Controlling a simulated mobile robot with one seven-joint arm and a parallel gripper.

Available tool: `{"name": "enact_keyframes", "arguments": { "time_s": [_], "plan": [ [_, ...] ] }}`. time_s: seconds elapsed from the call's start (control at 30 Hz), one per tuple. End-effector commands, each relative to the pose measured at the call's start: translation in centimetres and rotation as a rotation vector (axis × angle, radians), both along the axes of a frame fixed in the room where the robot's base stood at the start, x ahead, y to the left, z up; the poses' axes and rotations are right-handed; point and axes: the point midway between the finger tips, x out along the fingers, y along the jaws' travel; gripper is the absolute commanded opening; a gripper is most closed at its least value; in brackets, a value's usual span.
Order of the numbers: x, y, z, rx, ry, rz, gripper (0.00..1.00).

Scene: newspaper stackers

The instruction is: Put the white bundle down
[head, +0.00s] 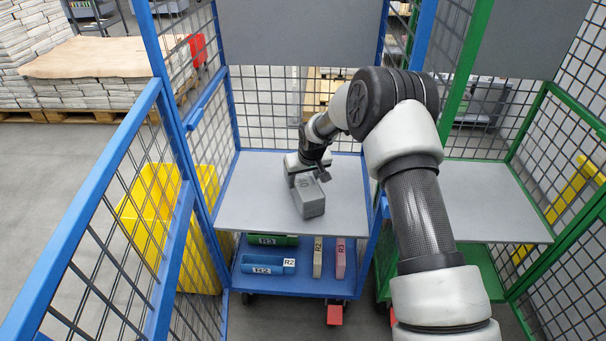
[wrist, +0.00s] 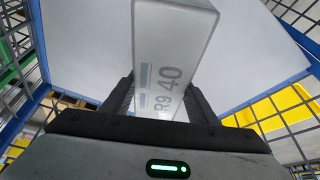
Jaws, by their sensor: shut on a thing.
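The white bundle is a long box-shaped block printed "R9 40" in the wrist view (wrist: 175,45). It looks grey in the head view (head: 310,200). My gripper (head: 303,172) is shut on its near end, with one dark finger on each side in the wrist view (wrist: 160,100). The bundle points away from my gripper, over the grey upper shelf (head: 250,205) of the blue cage trolley. I cannot tell whether its underside touches the shelf or hangs just above it.
The grey shelf is otherwise bare. Blue mesh walls (head: 205,120) stand around it. A green trolley (head: 490,195) stands at right, a yellow crate (head: 155,235) at left.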

Motion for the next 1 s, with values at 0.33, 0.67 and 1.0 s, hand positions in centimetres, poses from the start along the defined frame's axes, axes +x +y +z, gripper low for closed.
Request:
{"name": "enact_keyframes", "arguments": {
  "time_s": [0.33, 0.67, 1.0],
  "plan": [
    [0.2, 0.1, -1.0, 0.002, -0.007, 0.000, 0.00],
    [0.0, 0.0, -1.7, 0.000, 0.001, 0.000, 0.72],
    [0.0, 0.0, -1.0, 0.000, 0.000, 0.000, 0.72]
  ]
}}
